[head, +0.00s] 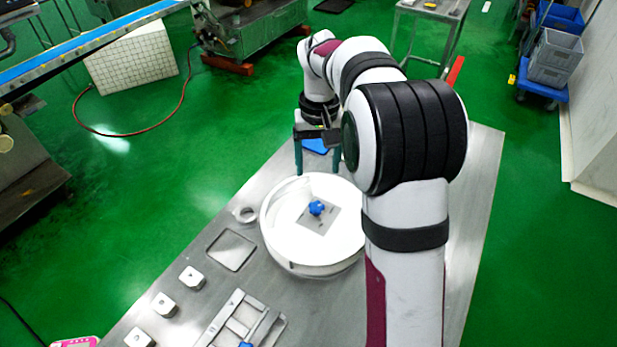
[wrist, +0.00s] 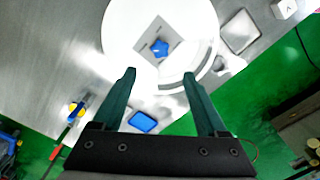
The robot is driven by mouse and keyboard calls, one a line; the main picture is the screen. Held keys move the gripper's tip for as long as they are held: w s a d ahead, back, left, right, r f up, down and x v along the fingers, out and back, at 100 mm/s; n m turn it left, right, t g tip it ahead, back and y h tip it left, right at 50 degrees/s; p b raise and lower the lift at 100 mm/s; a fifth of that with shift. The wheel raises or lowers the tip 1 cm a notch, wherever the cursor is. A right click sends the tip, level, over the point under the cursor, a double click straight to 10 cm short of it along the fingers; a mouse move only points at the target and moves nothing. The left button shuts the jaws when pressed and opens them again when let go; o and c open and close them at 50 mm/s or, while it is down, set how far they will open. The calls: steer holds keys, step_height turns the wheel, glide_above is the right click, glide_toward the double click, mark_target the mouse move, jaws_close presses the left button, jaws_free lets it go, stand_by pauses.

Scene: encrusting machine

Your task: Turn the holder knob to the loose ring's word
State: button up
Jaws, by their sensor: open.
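The blue holder knob (head: 316,208) sits on a grey square plate (head: 332,222) inside a round white holder (head: 283,250). The knob also shows in the wrist view (wrist: 159,47), beyond the fingertips. Marks on the plate are too small to read. A small pale loose ring (head: 245,214) lies on the table left of the holder, and shows in the wrist view (wrist: 220,65). Any word on it cannot be read. My gripper (head: 317,171) is open and empty, its green fingers pointing down near the holder's far rim, apart from the knob. It shows in the wrist view (wrist: 159,75).
A blue pad (head: 316,146) lies behind the fingers. A square tray (head: 230,250), several white blocks (head: 192,278) and a slotted metal frame (head: 262,327) stand at the near left of the metal table (head: 480,165). My arm hides the holder's right side.

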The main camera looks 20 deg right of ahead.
mark_target(316, 206)
step_height(316, 206, down, 12)
steer(key=shift+f, duration=0.25)
jaws_close()
stand_by(1.3)
